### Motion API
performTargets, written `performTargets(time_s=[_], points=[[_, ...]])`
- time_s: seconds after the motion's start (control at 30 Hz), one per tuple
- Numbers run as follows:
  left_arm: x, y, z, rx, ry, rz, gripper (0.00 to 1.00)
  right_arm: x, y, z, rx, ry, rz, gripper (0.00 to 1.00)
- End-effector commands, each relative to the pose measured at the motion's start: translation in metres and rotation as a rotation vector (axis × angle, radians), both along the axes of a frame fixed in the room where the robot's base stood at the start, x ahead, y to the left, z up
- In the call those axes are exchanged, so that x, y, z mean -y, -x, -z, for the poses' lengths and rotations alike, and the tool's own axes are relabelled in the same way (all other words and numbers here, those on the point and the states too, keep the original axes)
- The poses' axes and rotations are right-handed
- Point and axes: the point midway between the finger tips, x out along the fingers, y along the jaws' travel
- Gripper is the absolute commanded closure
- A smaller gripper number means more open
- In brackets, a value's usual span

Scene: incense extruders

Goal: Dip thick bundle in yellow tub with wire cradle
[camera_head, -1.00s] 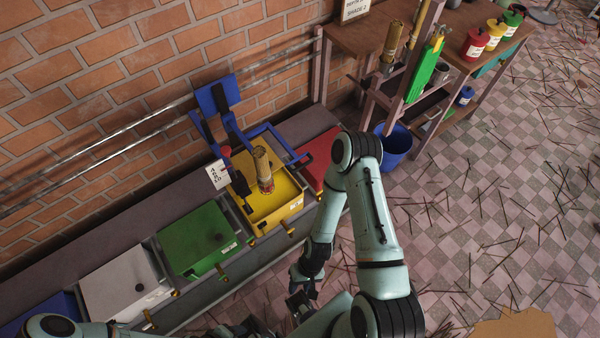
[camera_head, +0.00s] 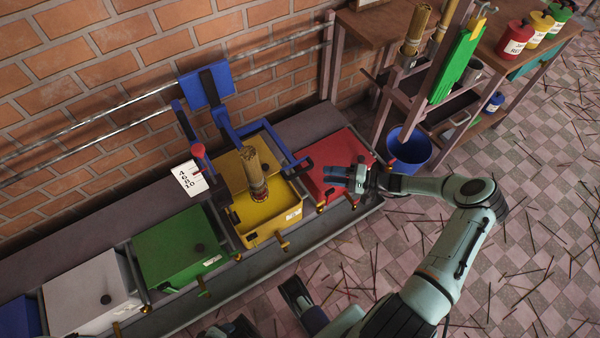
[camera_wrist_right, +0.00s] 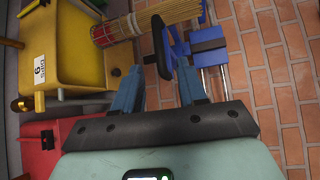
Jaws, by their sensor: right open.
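The yellow tub (camera_head: 245,238) holds a tilted thick tan bundle (camera_head: 254,172) with a red-banded lower end; how deep it sits is unclear. The blue cradle frame (camera_head: 278,147) runs around the tub's far and right sides. My right gripper (camera_head: 332,176) is over the red tub, pointing left toward the frame's near end. In the right wrist view its fingers (camera_wrist_right: 160,72) are open, with a black-and-blue lever (camera_wrist_right: 162,45) ahead of them, not clearly touched. The bundle (camera_wrist_right: 128,30) and yellow tub (camera_wrist_right: 68,48) also show there. Dark parts at the head view's bottom may be my left gripper.
The red tub (camera_head: 322,158) is right of the yellow one; the green tub (camera_head: 165,262) and white tub (camera_head: 82,300) are left. A numbered card (camera_head: 188,179) stands behind. A blue bucket (camera_head: 408,150) and a rack with bundles (camera_head: 416,30) stand at the right.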

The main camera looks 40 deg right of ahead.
Motion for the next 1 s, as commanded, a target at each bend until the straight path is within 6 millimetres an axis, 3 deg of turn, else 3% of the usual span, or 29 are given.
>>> performTargets(time_s=[0.2, 0.43, 0.63, 0.93, 1.0], points=[[-0.006, -0.012, 0.011, 0.031, -0.015, -0.013, 0.41, -0.033, -0.038, 0.009, 0.0, -0.002, -0.006, 0.59], [-0.012, -0.023, 0.019, 0.061, -0.03, -0.025, 0.41, -0.057, -0.067, 0.015, -0.004, 0.0, -0.003, 0.59], [-0.014, -0.028, 0.021, 0.074, -0.036, -0.031, 0.41, -0.066, -0.079, 0.016, -0.004, -0.001, -0.001, 0.59], [-0.014, -0.029, 0.021, 0.075, -0.037, -0.031, 0.41, -0.067, -0.08, 0.016, -0.004, 0.001, -0.001, 0.59], [-0.014, -0.029, 0.021, 0.075, -0.037, -0.031, 0.41, -0.067, -0.08, 0.016, -0.004, 0.001, -0.001, 0.81]])
